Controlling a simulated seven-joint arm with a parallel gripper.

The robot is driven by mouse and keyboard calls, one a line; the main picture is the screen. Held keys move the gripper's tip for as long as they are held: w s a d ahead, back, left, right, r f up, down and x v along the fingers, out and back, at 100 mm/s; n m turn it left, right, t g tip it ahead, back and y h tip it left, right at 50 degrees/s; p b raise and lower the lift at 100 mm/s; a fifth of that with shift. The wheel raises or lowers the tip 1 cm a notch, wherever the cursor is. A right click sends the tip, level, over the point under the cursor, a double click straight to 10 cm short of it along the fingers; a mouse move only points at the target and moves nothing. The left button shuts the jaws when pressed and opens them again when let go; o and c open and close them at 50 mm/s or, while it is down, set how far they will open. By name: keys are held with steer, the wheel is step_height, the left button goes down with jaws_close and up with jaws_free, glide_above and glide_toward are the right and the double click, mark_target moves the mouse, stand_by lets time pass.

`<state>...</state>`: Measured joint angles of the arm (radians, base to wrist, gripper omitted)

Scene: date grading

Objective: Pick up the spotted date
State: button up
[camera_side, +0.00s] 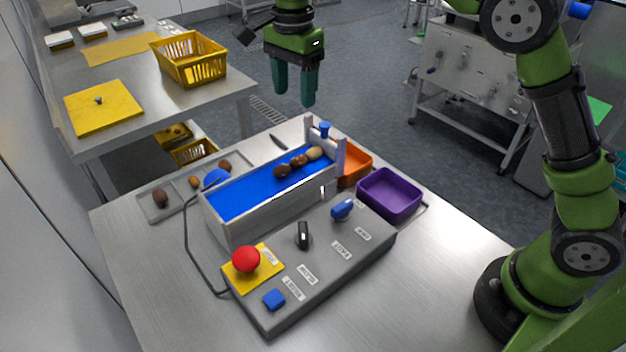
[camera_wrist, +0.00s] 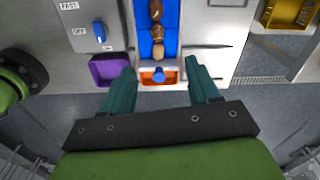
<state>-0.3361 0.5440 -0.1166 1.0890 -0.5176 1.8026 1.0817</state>
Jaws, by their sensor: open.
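Several dates lie in a line near the far end of a blue conveyor belt (camera_side: 245,193): a dark brown date (camera_side: 281,171), a brown date (camera_side: 298,160) and a paler tan date (camera_side: 314,153). Spots are too small to make out, so I cannot tell which is the spotted date. The wrist view shows the tan date (camera_wrist: 159,50) nearest my fingers, with the brown date (camera_wrist: 157,32) behind it. My gripper (camera_side: 294,98) is open and empty, high above and beyond the belt's far end. It also shows in the wrist view (camera_wrist: 161,66).
An orange bin (camera_side: 355,165) and a purple bin (camera_side: 390,194) stand by the belt's end. A grey tray (camera_side: 175,205) with more dates lies left of the belt. A control box (camera_side: 325,262) with a red button (camera_side: 246,259) stands in front. An upright frame (camera_side: 341,155) rises at the belt's end.

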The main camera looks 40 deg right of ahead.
steer(key=r+m, duration=0.1)
glide_above(296, 158)
steer(key=shift+m, duration=0.4)
steer(key=f, duration=1.1)
steer(key=shift+s+d+f, duration=0.2)
steer(key=shift+w+a+f, duration=0.1)
steer(key=shift+w+f, duration=0.05)
steer(key=shift+f, duration=1.25)
steer(key=shift+w+a+f, duration=0.1)
steer(key=shift+f, duration=1.25)
steer(key=shift+c, duration=0.2)
steer(key=c, duration=0.8)
